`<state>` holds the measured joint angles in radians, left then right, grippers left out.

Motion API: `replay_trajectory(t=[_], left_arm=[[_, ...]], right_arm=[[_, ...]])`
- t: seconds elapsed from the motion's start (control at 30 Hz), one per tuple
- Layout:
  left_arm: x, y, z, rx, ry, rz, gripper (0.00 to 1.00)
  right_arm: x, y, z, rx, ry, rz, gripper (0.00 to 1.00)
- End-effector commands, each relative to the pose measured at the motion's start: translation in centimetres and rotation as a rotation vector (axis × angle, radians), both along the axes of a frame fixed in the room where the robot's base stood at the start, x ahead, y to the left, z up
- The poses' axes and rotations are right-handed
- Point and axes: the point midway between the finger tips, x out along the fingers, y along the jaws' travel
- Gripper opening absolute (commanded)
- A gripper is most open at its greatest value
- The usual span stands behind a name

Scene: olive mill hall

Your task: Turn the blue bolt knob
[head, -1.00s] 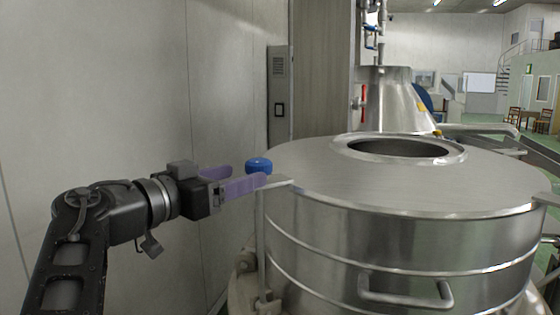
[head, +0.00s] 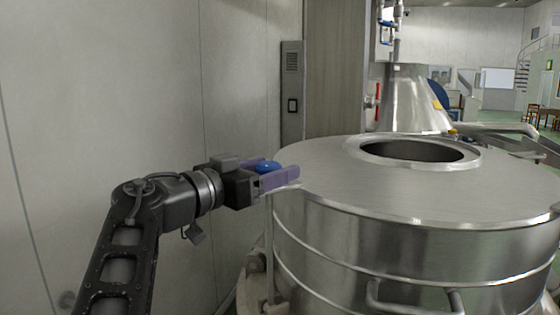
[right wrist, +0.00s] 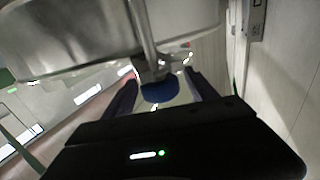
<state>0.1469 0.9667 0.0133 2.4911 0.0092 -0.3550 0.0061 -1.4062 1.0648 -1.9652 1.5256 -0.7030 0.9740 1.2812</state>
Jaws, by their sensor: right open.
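The blue bolt knob (head: 268,166) is a small rounded cap at the left rim of a steel vessel (head: 400,250), at the top of a thin upright rod. My right gripper (head: 283,172) is open, with its purple fingers reaching toward the vessel rim. The near finger hides the knob's lower part in the head view. In the right wrist view the knob (right wrist: 160,93) sits between the two spread fingers, with visible gaps on both sides. My left gripper is in neither view.
A pale wall (head: 130,90) stands behind my arm on the left. A steel cone-shaped machine (head: 415,95) stands behind the vessel.

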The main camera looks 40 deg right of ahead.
Motion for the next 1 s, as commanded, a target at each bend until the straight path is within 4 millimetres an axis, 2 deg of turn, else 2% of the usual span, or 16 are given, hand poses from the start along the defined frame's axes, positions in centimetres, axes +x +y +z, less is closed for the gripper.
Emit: replay_trajectory(t=[0.1, 0.2, 0.53, 1.0], left_arm=[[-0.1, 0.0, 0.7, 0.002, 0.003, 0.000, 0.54], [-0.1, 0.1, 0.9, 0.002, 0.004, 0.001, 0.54], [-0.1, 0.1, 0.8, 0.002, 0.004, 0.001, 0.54], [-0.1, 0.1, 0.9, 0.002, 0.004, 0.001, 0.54]], right_arm=[[0.3, -1.7, 0.2, 0.001, 0.000, -0.001, 0.66], [0.5, -2.5, 0.1, 0.001, 0.000, -0.001, 0.66], [0.6, -2.8, 0.0, 0.000, -0.001, 0.002, 0.66], [0.6, -2.8, 0.0, 0.000, 0.000, 0.001, 0.27]])
